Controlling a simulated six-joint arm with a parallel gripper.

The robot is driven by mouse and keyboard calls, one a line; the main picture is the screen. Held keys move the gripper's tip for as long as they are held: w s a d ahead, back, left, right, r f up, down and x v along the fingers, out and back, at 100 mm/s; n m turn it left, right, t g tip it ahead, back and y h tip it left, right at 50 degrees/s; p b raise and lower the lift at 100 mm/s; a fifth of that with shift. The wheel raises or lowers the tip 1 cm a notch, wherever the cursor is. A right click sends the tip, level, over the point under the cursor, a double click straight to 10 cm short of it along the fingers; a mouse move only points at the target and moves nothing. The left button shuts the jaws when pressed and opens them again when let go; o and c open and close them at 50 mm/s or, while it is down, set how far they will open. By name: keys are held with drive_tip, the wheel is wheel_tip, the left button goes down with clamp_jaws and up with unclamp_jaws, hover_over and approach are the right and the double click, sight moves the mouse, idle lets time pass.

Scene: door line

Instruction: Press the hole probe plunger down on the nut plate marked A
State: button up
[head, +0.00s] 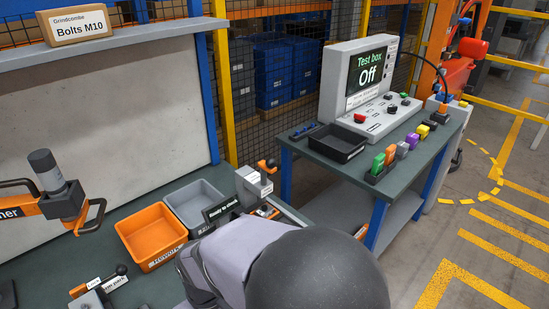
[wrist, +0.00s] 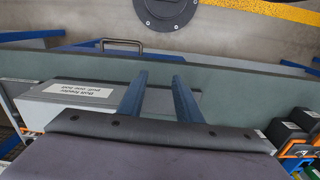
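My gripper (wrist: 160,76) shows in the wrist view as two blue fingers standing apart with nothing held between them. It is over the edge of a dark green bench. In the head view the gripper is hidden behind my own arm. I cannot make out the hole probe, its plunger or a nut plate marked A in either view. A grey block device with an orange and black knob (head: 255,185) stands at the bench's right end in the head view, partly hidden by my arm; I cannot tell if it is the probe.
A grey box labelled as a bolt feeder (wrist: 75,100) is left of the fingers. An orange bin (head: 151,236) and a grey bin (head: 194,204) stand on the left bench. A test box reading Off (head: 368,95) and a black tray (head: 337,143) are on the right bench.

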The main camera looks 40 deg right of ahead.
drive_tip(key=d, duration=0.1)
drive_tip(key=d+m, duration=0.1)
drive_tip(key=shift+s+d, duration=0.3)
drive_tip(key=shift+d, duration=0.1)
clamp_jaws()
drive_tip(key=s+d+r+m+t+p, duration=0.1)
drive_tip(key=d+r+m+t, duration=0.15)
drive_tip(key=d+m, duration=0.9)
drive_tip(key=s+d+r+m+t+p, duration=0.15)
drive_tip(key=d+r, duration=0.25)
drive_tip(key=d, duration=1.6)
drive_tip(key=w+d+r+n+t+h, duration=0.1)
drive_tip(key=w+d+r+n+t, duration=0.15)
drive_tip(key=w+d+r, duration=0.5)
drive_tip(key=w+a+r+n+t, duration=0.1)
drive_tip(key=w+r+n+t, duration=0.1)
drive_tip(key=r+n, duration=0.4)
drive_tip(key=w+a+r+n+t+y, duration=0.1)
drive_tip(key=w+a+r+n+t, duration=0.1)
drive_tip(key=w+r+n, duration=0.3)
drive_tip(key=shift+a+r+n+t+b, duration=0.15)
drive_tip(key=shift+r+n+t+b, duration=0.25)
drive_tip(key=shift+r, duration=0.95)
